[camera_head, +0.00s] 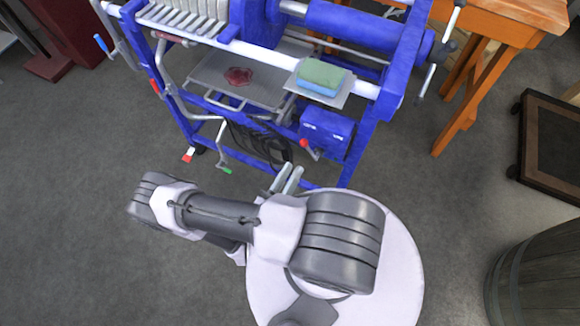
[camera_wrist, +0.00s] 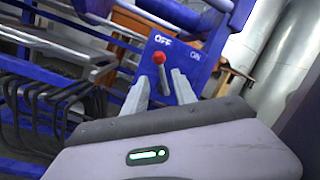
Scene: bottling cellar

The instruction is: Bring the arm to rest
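My gripper (camera_head: 288,176) is in front of the blue machine, above my round white base. In the wrist view its two grey fingers (camera_wrist: 160,82) are spread apart with nothing held between them. A lever with a red knob (camera_wrist: 159,58) shows between and beyond the fingertips, on a blue box (camera_wrist: 188,62) marked OFF and ON. The knob is below the OFF mark. In the head view the red knob (camera_head: 304,143) lies a little beyond the fingertips, apparently clear of them. My arm stretches left and folds back toward the machine.
The blue machine frame (camera_head: 372,128) stands close ahead, with a green and blue sponge (camera_head: 321,78) on a plate. Crank handles (camera_head: 222,160) stick out at its left. A wooden table (camera_head: 480,75) is at the right, a barrel (camera_head: 540,275) lower right. Floor at left is clear.

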